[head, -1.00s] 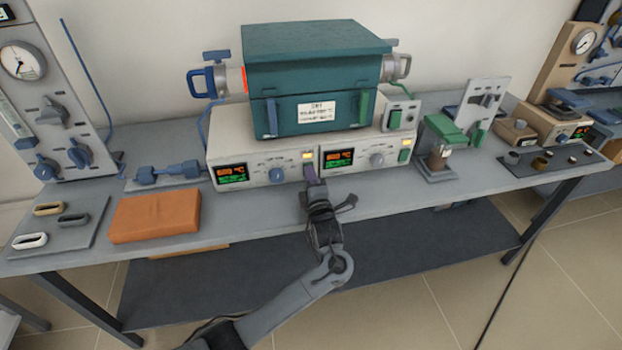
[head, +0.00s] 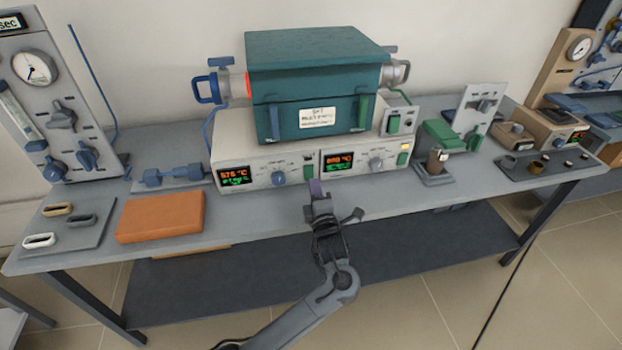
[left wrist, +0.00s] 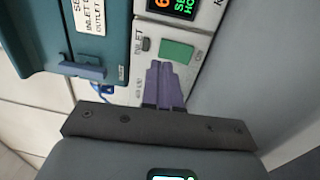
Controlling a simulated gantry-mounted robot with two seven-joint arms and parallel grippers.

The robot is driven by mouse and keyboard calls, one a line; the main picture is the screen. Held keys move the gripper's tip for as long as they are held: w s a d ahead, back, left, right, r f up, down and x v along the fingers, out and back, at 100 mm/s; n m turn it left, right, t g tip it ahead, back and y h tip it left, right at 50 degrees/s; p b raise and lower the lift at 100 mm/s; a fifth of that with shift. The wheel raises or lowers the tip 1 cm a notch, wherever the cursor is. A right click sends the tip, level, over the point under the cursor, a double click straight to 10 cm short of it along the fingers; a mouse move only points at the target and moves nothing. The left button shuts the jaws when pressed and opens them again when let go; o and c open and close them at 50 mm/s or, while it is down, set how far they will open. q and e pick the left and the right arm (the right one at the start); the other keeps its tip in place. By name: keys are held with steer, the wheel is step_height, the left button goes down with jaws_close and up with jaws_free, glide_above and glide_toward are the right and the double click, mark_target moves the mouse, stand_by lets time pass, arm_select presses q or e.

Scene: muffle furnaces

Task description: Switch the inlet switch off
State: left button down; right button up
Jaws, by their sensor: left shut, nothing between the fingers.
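The inlet switch is a green rocker (left wrist: 177,50) beside an "INLET" label on the left control panel (head: 262,160) of the furnace. A small grey lamp (left wrist: 146,44) next to it looks unlit. My left gripper (head: 316,187) is shut and empty, just in front of this panel's right end. In the left wrist view its purple fingers (left wrist: 164,82) point toward the switch, close to it; whether they touch is unclear. My right gripper is out of view.
The teal furnace (head: 315,85) sits above both panels. The right panel (head: 362,160) has a lit yellow lamp (head: 404,147). An orange block (head: 160,216) lies left on the bench. The bench front near the gripper is clear.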

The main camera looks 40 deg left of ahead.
arm_select(q)
steer(key=r+p+v, duration=0.2)
steer(key=v, duration=0.6)
steer(key=shift+s+d, duration=0.3)
steer(key=shift+f, duration=0.1)
steer(key=shift+f, duration=0.1)
